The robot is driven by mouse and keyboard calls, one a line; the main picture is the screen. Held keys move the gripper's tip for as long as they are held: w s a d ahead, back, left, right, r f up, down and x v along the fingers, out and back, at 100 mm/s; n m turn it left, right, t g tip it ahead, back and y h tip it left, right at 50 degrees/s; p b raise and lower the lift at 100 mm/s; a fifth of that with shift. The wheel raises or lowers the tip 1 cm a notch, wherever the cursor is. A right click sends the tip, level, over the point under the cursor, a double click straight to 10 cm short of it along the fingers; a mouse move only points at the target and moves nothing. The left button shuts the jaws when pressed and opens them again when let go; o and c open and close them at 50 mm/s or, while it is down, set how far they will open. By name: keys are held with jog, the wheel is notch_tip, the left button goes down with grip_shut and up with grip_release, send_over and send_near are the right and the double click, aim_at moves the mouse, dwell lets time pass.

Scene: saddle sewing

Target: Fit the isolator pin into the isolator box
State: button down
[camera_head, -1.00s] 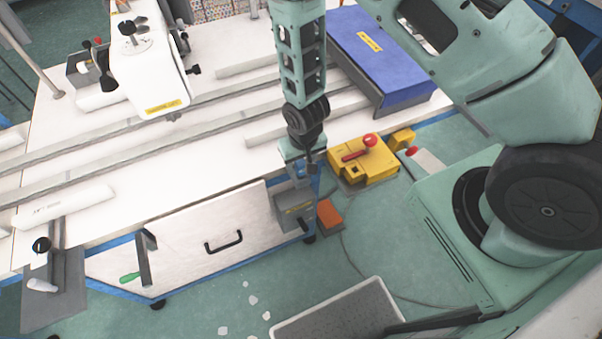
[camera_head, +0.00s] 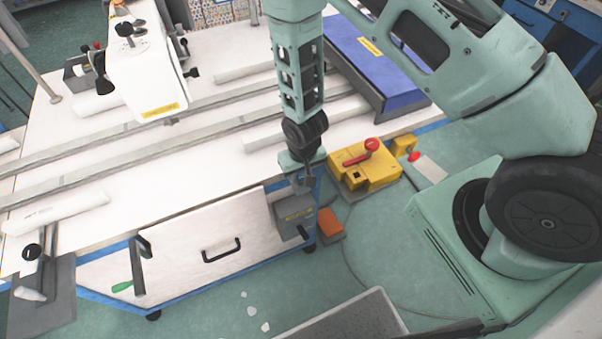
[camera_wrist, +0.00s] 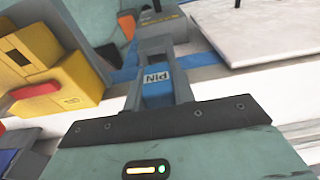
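My gripper (camera_wrist: 155,93) is shut on a blue block marked PIN (camera_wrist: 157,88), the isolator pin, held between two grey fingers in the wrist view. In the head view my gripper (camera_head: 301,184) hangs by the table's right end; the pin is too small to make out there. A yellow box (camera_head: 365,165) with a red lever and a dark square hole stands right of my gripper; it is at left in the wrist view (camera_wrist: 65,85). A grey labelled box (camera_head: 294,215) is on the table's end, just below my gripper. I cannot tell which is the isolator box.
The white table (camera_head: 150,170) carries long rails and a blue-topped case (camera_head: 375,60). An orange block (camera_head: 329,225) lies beside the grey box. A grey tray (camera_head: 350,320) is at bottom centre.

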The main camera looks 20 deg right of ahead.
jog(key=shift+r+p, duration=0.3)
jog(key=shift+r, duration=0.15)
jog(key=shift+r+p, duration=1.05)
jog(key=shift+r, duration=0.65)
jog(key=shift+r+p, duration=1.35)
jog(key=shift+r, duration=0.65)
